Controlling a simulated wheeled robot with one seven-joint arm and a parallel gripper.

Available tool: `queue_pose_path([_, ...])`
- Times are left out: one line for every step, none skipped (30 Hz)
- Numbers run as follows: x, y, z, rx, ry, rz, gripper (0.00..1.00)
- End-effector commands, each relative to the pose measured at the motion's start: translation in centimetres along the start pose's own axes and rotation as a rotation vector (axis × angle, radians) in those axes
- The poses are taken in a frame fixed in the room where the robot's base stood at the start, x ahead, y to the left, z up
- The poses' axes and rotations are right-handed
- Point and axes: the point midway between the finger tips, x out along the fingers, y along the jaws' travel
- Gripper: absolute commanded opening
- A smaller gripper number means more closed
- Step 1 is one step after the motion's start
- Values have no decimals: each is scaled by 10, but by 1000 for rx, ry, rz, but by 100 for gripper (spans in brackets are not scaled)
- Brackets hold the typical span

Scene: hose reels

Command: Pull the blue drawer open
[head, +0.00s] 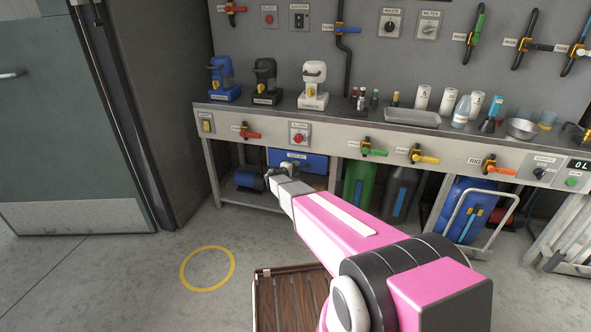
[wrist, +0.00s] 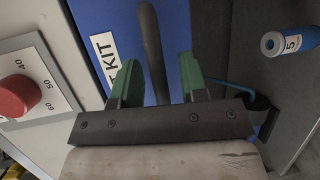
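The blue drawer (head: 312,161) sits under the workbench, with a white label on its front. My arm hides part of its lower front in the head view. In the wrist view the drawer's blue front (wrist: 91,17) fills the upper middle, its label partly reading "T KIT". A dark bar handle (wrist: 150,40) runs down across it. My gripper (wrist: 158,73) is open, with its two green fingers on either side of the handle and a visible gap on each side. In the head view my gripper (head: 279,174) is small, just in front of the drawer.
The workbench (head: 340,130) carries coffee-machine-like devices, bottles and a tray. Green and dark cylinders (head: 359,184) stand right of the drawer. A wooden crate (head: 290,300) is on the floor below my arm.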

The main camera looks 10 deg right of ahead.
Motion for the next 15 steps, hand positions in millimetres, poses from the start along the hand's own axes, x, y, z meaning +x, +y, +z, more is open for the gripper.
queue_pose_path([0,0,0,0,0,0,33])
queue_pose_path([0,0,0,0,0,0,23])
queue_pose_path([0,0,0,0,0,0,10])
queue_pose_path([0,0,0,0,0,0,1])
queue_pose_path([0,0,0,0,0,0,0])
queue_pose_path([0,0,0,0,0,0,0])
queue_pose_path([0,0,0,0,-1,0,0])
queue_pose_path([0,0,0,0,-1,0,0])
queue_pose_path([0,0,0,0,-1,0,0])
queue_pose_path([0,0,0,0,-1,0,0])
queue_pose_path([-1,0,1,0,-1,0,0])
queue_pose_path([-2,0,1,0,-1,0,0])
queue_pose_path([-3,0,2,0,-1,0,0])
queue_pose_path([-4,-1,2,0,-1,0,0])
queue_pose_path([-6,-1,3,0,-1,0,0])
